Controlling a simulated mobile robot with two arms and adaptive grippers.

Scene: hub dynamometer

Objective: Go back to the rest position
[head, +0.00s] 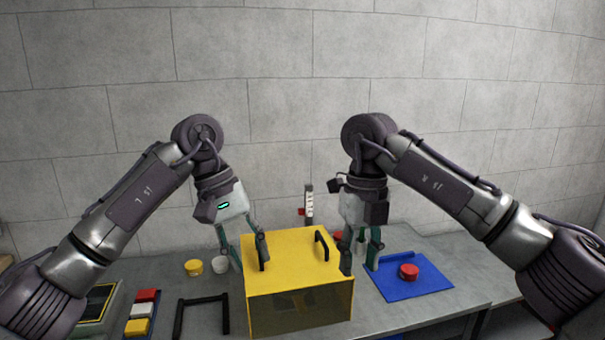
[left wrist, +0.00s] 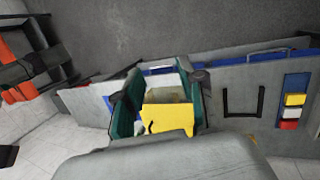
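My left gripper (head: 248,262) hangs pointing down by the left edge of a yellow box (head: 290,243). Its two fingers are apart and nothing shows held between them. In the left wrist view the fingers of the same gripper (left wrist: 158,88) are spread, with part of the yellow box (left wrist: 168,119) seen between them. My right gripper (head: 359,266) hangs pointing down by the box's right edge. Its fingers are apart and look empty. Whether either gripper touches the box cannot be told.
The box has a black handle (head: 321,244) and a see-through front. A red disc (head: 409,271) sits on a blue mat (head: 425,287) at right. A yellow cup (head: 194,268), a white cup (head: 220,264), a black frame (head: 179,318) and coloured blocks (head: 142,309) stand at left. A wall rises behind.

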